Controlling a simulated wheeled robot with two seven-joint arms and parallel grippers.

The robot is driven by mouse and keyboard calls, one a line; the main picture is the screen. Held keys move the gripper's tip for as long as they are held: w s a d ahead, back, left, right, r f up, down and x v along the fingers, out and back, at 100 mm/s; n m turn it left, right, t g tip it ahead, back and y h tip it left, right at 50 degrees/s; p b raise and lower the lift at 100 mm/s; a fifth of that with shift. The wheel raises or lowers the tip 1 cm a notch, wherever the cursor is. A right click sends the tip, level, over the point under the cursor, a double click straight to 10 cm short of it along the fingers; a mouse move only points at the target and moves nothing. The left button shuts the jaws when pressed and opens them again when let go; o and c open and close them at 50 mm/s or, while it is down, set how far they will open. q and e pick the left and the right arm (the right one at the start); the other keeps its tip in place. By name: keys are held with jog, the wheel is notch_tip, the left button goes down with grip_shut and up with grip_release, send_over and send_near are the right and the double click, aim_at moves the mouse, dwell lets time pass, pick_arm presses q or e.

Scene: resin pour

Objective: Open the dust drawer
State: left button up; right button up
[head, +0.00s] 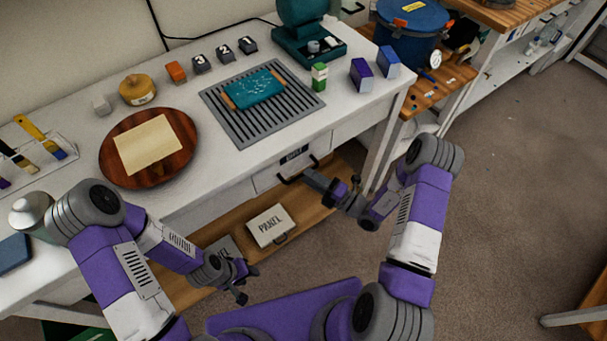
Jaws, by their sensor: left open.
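The drawer (266,180) is a pale front under the white workbench, below the grey slatted grille. My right gripper (318,181) is close to the right end of the handle. Whether it touches the handle, and how its fingers stand, I cannot tell. My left gripper (248,283) is open and empty, low in front of the bench, away from the drawer.
A teal panel (254,89) lies on the slatted grille (299,103). A round wooden board (180,128) with a pale sheet is to its left. A box labelled PANEL (270,226) lies on the lower shelf (217,230).

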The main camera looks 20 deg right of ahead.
jog(key=shift+x, duration=1.45)
grip_shut()
